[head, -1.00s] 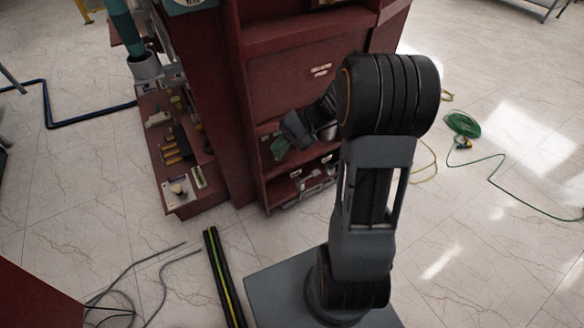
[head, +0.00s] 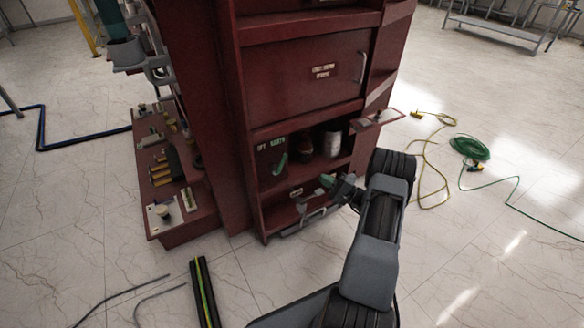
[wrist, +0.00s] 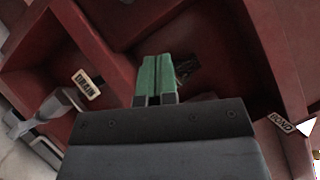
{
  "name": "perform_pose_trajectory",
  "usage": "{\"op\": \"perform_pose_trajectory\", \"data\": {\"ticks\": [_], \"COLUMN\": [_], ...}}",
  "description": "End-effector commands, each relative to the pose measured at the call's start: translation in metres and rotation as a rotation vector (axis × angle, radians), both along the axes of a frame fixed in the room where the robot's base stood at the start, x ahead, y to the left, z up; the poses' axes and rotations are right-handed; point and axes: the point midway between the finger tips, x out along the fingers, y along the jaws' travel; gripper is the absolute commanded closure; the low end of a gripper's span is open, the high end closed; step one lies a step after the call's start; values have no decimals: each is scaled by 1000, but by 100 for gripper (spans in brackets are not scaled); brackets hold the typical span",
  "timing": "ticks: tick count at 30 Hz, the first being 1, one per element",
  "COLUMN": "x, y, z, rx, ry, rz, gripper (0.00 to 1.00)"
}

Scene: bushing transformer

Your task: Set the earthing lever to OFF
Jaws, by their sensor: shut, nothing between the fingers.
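A green lever (head: 280,165), which looks like the earthing lever, sits in the left part of the open shelf bay of the dark red cabinet. Small lettering (head: 271,144) is above it, too small to read surely. My gripper (head: 328,181) is to the right of the lever and a little lower, apart from it, in front of the lower bay. In the wrist view its two green fingers (wrist: 157,79) are shut together and empty. A dark part (wrist: 186,68) shows just beyond the fingertips; I cannot tell what it is.
The wrist view shows a DRAIN label (wrist: 87,84) by a grey handle (wrist: 48,107), and a BOND label (wrist: 281,123). The cabinet's shelf walls (head: 259,208) enclose the bays. Dark and pale cylinders (head: 332,144) stand in the upper bay. Cables lie on the floor.

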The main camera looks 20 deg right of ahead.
Motion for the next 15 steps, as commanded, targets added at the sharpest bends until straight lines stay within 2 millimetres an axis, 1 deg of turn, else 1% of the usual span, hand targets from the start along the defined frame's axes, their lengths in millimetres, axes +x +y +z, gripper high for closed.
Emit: {"op": "perform_pose_trajectory", "data": {"ticks": [5, 8, 11, 15], "x": [1, 5, 14, 34], "y": [1, 5, 12, 28], "z": [0, 1, 4, 9], "rx": [0, -1, -2, -2], "ry": [1, 1, -1, -1], "rz": [3, 5, 6, 9], "gripper": [100, 100, 100, 100]}}
